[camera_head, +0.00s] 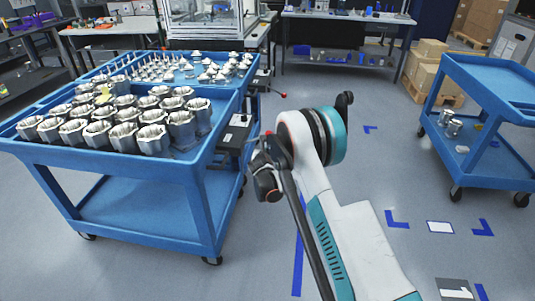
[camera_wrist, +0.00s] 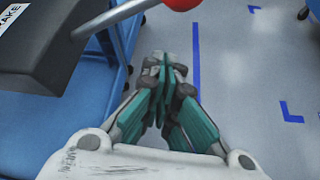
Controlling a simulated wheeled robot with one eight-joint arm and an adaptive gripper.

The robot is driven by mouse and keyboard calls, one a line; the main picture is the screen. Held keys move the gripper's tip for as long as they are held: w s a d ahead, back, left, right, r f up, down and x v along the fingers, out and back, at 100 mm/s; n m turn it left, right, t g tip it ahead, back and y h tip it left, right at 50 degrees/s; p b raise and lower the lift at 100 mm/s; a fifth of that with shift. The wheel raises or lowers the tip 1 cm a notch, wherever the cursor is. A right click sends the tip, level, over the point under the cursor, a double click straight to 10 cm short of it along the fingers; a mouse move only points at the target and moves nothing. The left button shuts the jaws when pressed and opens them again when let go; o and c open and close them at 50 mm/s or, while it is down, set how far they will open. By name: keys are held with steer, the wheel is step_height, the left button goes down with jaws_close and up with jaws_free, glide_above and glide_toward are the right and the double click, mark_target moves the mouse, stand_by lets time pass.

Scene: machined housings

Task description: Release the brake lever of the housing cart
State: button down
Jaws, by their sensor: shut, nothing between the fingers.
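The housing cart (camera_head: 130,165) is blue, at the left of the head view, with rows of metal housings (camera_head: 125,115) on its top. A dark brake box (camera_head: 236,133) sits at its right end; it also fills the upper left of the wrist view (camera_wrist: 65,45), with a white label partly reading "BRAKE". A metal brake lever (camera_wrist: 95,22) sticks out from the box and ends in a red knob (camera_wrist: 128,7), cut by the top edge. My gripper (camera_wrist: 164,65) is shut and empty, below the knob in the picture and apart from it. In the head view my arm partly hides it.
A second blue cart (camera_head: 95,72) with small metal parts stands behind, with its own red-tipped lever (camera_head: 283,95). Another blue cart (camera_head: 490,85) stands at the right. The grey floor (camera_head: 385,165) between them is clear, with blue tape marks.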

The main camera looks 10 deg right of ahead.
steer(key=p+v, duration=0.3)
steer(key=v, duration=0.7)
steer(key=shift+w+a+r, duration=0.2)
steer(key=shift+w+r, duration=0.05)
steer(key=s+d+r+m+g, duration=0.1)
steer(key=s+d+r+m, duration=0.1)
steer(key=s+r+m, duration=0.45)
steer(key=s+d+r+m+g, duration=0.1)
steer(key=s+d+r+m, duration=0.2)
steer(key=r, duration=0.7)
steer(key=s+d+r+m+g, duration=0.1)
steer(key=s+d+r+m, duration=0.1)
steer(key=s+r+m, duration=0.45)
steer(key=s+r+m+g+y, duration=0.2)
steer(key=s+m, duration=1.3)
steer(key=s, duration=1.7)
step_height(320, 180, up, 2)
steer(key=shift+d+r+y, duration=0.2)
steer(key=shift+d+y, duration=0.1)
steer(key=shift+d, duration=0.1)
